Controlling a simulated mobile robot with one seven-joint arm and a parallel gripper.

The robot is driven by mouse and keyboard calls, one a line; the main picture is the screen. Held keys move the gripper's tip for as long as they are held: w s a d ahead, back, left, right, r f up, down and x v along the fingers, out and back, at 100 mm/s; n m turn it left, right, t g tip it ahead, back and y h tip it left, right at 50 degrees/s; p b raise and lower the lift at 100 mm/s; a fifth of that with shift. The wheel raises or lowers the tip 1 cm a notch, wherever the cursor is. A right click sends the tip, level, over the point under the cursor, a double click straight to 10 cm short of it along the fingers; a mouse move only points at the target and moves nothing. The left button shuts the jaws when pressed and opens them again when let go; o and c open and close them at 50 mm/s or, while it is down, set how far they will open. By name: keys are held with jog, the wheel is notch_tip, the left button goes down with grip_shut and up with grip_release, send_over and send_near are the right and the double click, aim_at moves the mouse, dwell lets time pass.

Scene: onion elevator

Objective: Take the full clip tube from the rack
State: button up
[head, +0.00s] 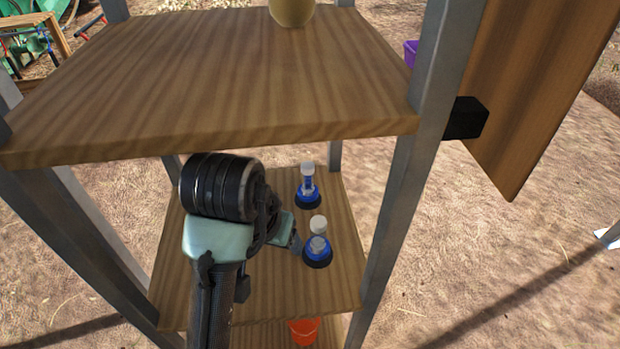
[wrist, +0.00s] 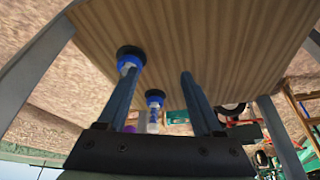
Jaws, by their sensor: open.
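Two clip tubes stand upright on the rack's lower shelf (head: 270,285), each with a white cap and a blue and black base. The far tube (head: 307,182) is toward the back; the near tube (head: 318,245) is in front of it. I cannot tell which is full. My gripper (head: 295,240) is open and empty, just left of the near tube. In the wrist view, which is upside down, my gripper (wrist: 161,73) has one finger overlapping a tube (wrist: 129,62). The other tube (wrist: 154,112) shows farther off between the fingers.
The rack's upper shelf (head: 210,80) lies above my arm, with a yellowish round object (head: 292,10) on it. Metal posts (head: 405,190) stand at the corners. An orange container (head: 304,331) is below the lower shelf. A wooden panel (head: 540,80) stands at right.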

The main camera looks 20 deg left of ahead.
aim_at(306, 169)
jog(key=w+p, duration=0.2)
jog(key=w, duration=1.3)
jog(key=shift+w, duration=0.35)
jog(key=shift+w+p, duration=0.3)
jog(key=shift+w, duration=0.55)
jog(key=shift+x, duration=0.95)
jog(key=shift+w+f, duration=0.3)
jog(key=shift+f, duration=0.2)
jog(key=shift+c, duration=0.2)
grip_shut()
